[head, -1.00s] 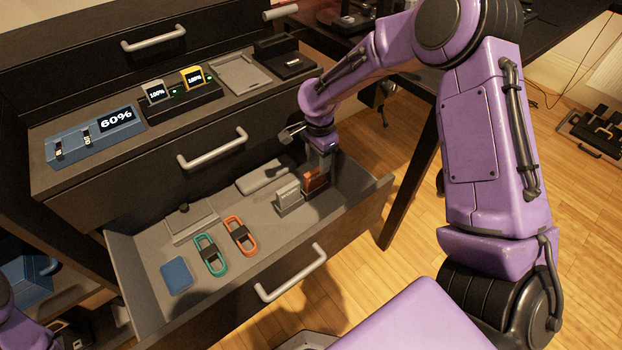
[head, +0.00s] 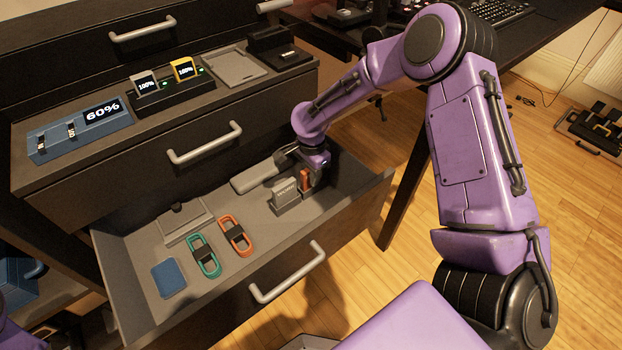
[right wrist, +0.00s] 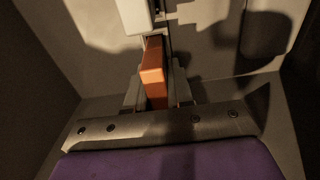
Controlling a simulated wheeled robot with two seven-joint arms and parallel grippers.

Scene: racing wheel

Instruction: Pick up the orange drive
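The orange drive (head: 305,180) stands upright in the right part of the open drawer, close beside a grey drive (head: 286,196). My right gripper (head: 314,177) is lowered over the orange drive and partly hides it. In the right wrist view, the orange drive (right wrist: 154,76) stands between the two fingers of my right gripper (right wrist: 157,92), one on each side. The fingers look open around it; close contact is hard to make out. My left gripper is not in view; only a bit of purple arm shows at the lower left.
The open drawer (head: 342,222) also holds teal (head: 204,256) and orange (head: 236,236) looped items, a blue square (head: 169,278) and a grey box (head: 186,220). A drawer front with a handle (head: 205,143) is close behind my right gripper. The drawer's side walls are near it.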

